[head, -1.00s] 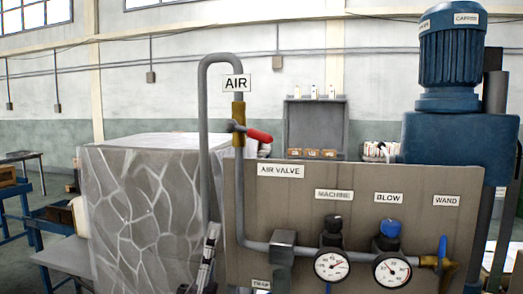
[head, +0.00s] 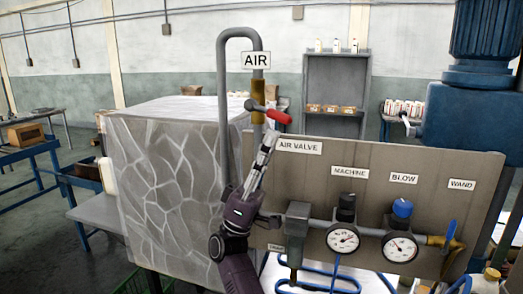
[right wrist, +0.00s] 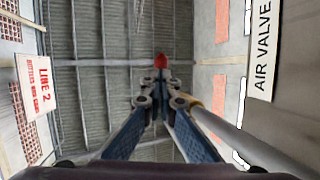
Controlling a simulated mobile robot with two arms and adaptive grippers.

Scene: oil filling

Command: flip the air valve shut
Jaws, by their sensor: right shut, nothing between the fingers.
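The air valve's red lever (head: 278,117) sticks out to the right of the vertical grey pipe, under the AIR sign (head: 255,61), tilted slightly down to the right. The brass valve body (head: 257,97) is on the pipe. My right gripper (head: 266,147) is shut and empty, pointing up, with its tips just below the lever; I cannot tell whether they touch. In the right wrist view the shut fingers (right wrist: 158,84) point up at the red lever tip (right wrist: 160,61). My left gripper is not in view.
The panel with the AIR VALVE label (head: 299,147) stands right behind the gripper. Two gauges (head: 342,239) and a blue wand handle (head: 450,232) are at its right. A blue motor (head: 480,110) is at the right.

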